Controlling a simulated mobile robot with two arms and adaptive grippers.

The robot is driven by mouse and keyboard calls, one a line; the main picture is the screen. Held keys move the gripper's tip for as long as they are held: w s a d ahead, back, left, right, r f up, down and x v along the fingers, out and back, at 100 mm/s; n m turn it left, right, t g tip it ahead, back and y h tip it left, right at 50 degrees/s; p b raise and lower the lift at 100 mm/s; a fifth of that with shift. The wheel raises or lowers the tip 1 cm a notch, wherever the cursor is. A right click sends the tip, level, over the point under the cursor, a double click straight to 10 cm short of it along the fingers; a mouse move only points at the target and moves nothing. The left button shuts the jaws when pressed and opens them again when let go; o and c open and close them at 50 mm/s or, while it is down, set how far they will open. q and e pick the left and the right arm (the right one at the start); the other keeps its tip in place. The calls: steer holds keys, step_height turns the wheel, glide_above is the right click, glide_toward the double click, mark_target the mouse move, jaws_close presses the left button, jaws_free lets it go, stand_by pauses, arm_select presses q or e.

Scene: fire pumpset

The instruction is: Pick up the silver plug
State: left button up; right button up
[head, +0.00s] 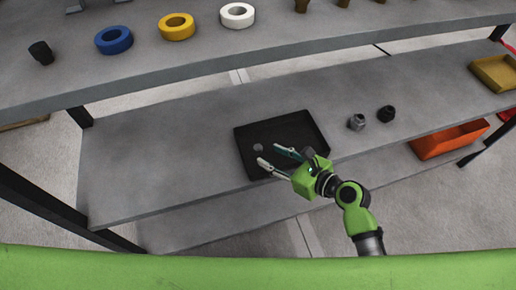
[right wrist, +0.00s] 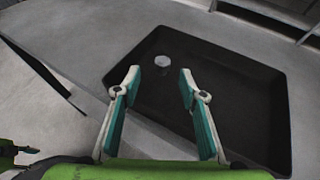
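A small round silver piece, seemingly the silver plug (head: 258,147), lies in the black tray (head: 313,124) on the middle shelf. It also shows in the right wrist view as a pale disc (right wrist: 162,61), just beyond and between my fingertips. My right gripper (head: 270,156) is open and empty over the front part of the tray, its two teal-padded fingers (right wrist: 159,80) pointing toward the plug without touching it. A silver-grey fitting (head: 357,122) stands on the shelf right of the tray.
A black fitting (head: 386,114) stands beside the grey one. An orange bin (head: 448,141) is lower right and a yellow tray (head: 495,72) at far right. The upper shelf holds blue (head: 114,40), yellow and white tape rolls. The shelf (head: 160,150) left of the tray is bare.

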mark_target(261, 150)
steer(key=x, duration=0.6)
steer(key=shift+w+d, duration=0.2)
jaws_close()
